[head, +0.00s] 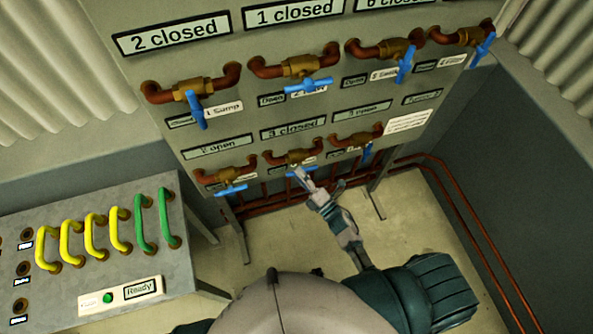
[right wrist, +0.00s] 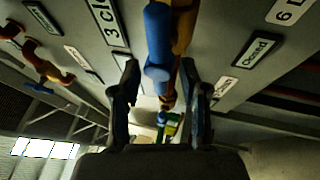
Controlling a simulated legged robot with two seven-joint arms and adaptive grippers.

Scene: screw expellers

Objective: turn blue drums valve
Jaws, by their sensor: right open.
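A grey panel (head: 238,100) carries two rows of copper pipe valves with brass bodies and blue handles. My right gripper (head: 303,174) is at the lower middle valve (head: 294,157), below a sign reading "3 closed". Its blue handle (head: 300,172) is partly hidden by the gripper. In the right wrist view my right gripper (right wrist: 160,85) is open, with the blue handle (right wrist: 157,45) in line with the gap between its fingers. I cannot tell whether they touch. The small label at this valve is unreadable. My left gripper is not in view.
Other blue handles sit to the left (head: 231,189) and right (head: 367,152) of this valve. A console (head: 150,285) with yellow and green handles and a "Ready" sign stands at left. Copper pipes (head: 480,230) run along the right wall. Floor below the panel is clear.

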